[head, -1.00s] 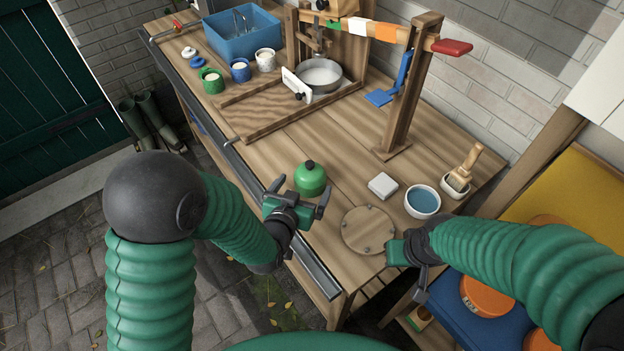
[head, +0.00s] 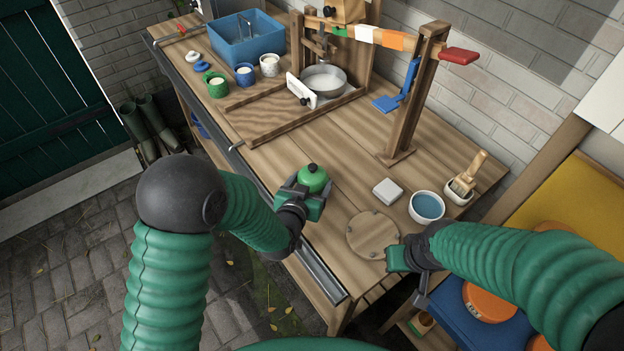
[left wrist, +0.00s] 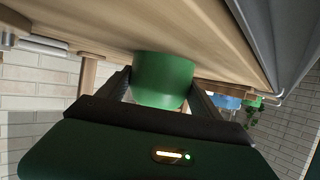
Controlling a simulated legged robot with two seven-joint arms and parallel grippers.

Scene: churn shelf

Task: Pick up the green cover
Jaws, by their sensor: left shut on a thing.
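In the left wrist view the cover (left wrist: 163,78) is between the two fingers. Whether it touches the bench is hard to tell. A green mug (head: 216,86) with white contents stands open at the far left of the bench. My right gripper (head: 403,262) is beside the round wooden board; its finger gap is not clear.
A round wooden board (head: 373,234), a pale block (head: 388,191), a blue-filled bowl (head: 427,206) and a brush in a pot (head: 461,190) are to the right. A wooden post (head: 411,105) stands behind them. White and blue lids (head: 202,66) lie near the mugs.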

